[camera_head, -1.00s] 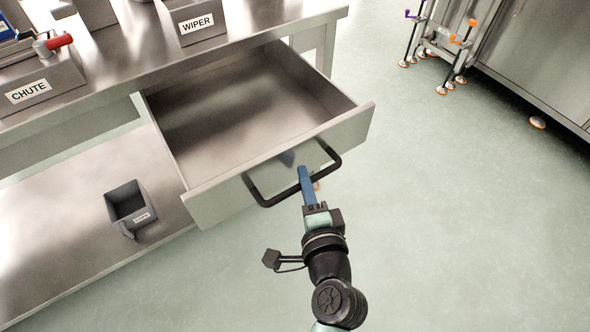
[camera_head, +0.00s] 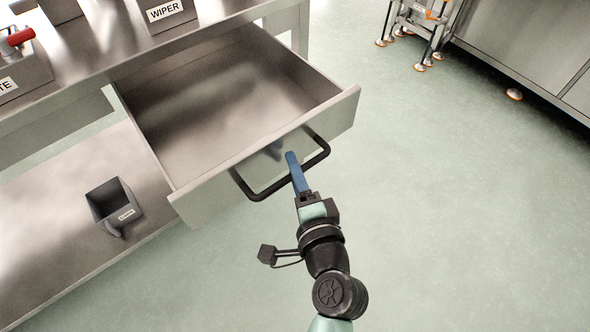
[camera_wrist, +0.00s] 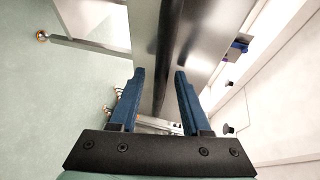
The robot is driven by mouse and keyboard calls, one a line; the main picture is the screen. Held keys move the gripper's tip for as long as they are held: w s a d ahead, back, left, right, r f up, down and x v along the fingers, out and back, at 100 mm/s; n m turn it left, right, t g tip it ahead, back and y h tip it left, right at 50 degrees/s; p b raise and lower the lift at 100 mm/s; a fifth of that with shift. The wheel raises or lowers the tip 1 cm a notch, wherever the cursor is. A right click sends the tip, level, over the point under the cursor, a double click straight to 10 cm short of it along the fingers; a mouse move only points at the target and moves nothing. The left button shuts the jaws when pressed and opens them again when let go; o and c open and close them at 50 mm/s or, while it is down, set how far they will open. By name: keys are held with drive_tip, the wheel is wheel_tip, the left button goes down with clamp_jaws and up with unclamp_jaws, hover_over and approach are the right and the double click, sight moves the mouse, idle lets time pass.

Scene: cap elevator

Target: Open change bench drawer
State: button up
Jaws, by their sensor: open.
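The change bench drawer (camera_head: 262,172) is pulled far out of the steel bench (camera_head: 75,75), and its inside looks empty. A black bar handle (camera_head: 264,190) runs across its front. My gripper (camera_head: 291,156) is at the right part of the handle, its blue fingers pointing toward the drawer front. In the wrist view my gripper (camera_wrist: 159,72) is open, with its two blue fingers apart. The dark handle bar (camera_wrist: 168,50) runs between them, and I see a gap on each side of it.
A box labelled WIPER (camera_head: 165,14) and a red-handled item (camera_head: 16,40) are on the bench top. A small grey bin (camera_head: 112,203) is on the lower shelf (camera_head: 60,235). Steel cabinets (camera_head: 525,45) stand at the upper right. The green floor (camera_head: 450,200) to the right is clear.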

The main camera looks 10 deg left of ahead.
drive_tip(key=v, duration=1.3)
drive_tip(key=shift+w+r, duration=0.1)
